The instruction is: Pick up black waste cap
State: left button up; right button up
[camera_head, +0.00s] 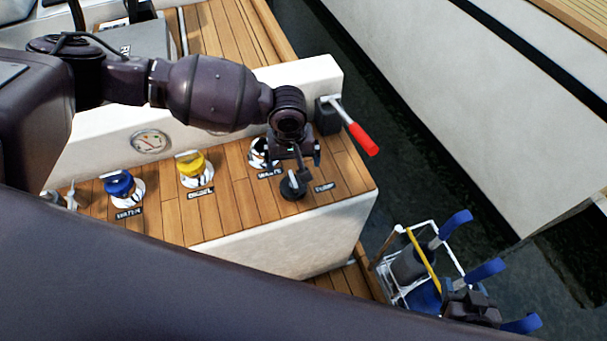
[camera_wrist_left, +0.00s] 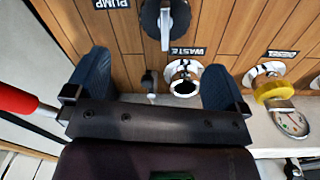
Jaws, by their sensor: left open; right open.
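The black waste cap (camera_head: 259,155) sits on a white deck fitting beside the WASTE label. It also shows in the left wrist view (camera_wrist_left: 184,87), tilted like the yellow cap. My left gripper (camera_head: 298,160) is open above the deck; its forearm crosses from the left and its fingers partly hide the cap area. In the left wrist view its blue fingers (camera_wrist_left: 151,82) stand apart, with the waste cap near the right finger and nothing held. My right gripper (camera_head: 508,297) appears at the lower right, its blue fingers apart.
A black pump fitting (camera_head: 293,186) stands close beside the waste cap. A yellow cap (camera_head: 192,165) and a blue cap (camera_head: 119,184) sit further left. A red-handled lever (camera_head: 362,138) juts out at the right. A wire basket (camera_head: 390,268) stands below the deck edge.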

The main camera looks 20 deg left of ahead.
aim_at(294, 181)
pick_arm(q)
jog(key=shift+s+a+n, duration=0.2)
jog(key=shift+s+n, duration=0.05)
jog(key=shift+n, duration=0.95)
jog(key=f, duration=0.5)
jog(key=shift+s+b, duration=0.3)
jog(key=shift+b, duration=0.1)
jog(key=f, duration=0.3)
jog(key=f+b, duration=0.1)
jog(key=shift+w+d+f, duration=0.2)
jog(key=shift+d+f, duration=0.05)
jog(key=shift+f, duration=0.55)
pick_arm(e)
jog(key=shift+s+a+f, duration=0.1)
jog(key=shift+s+f, duration=0.15)
jog(key=shift+f, duration=0.7)
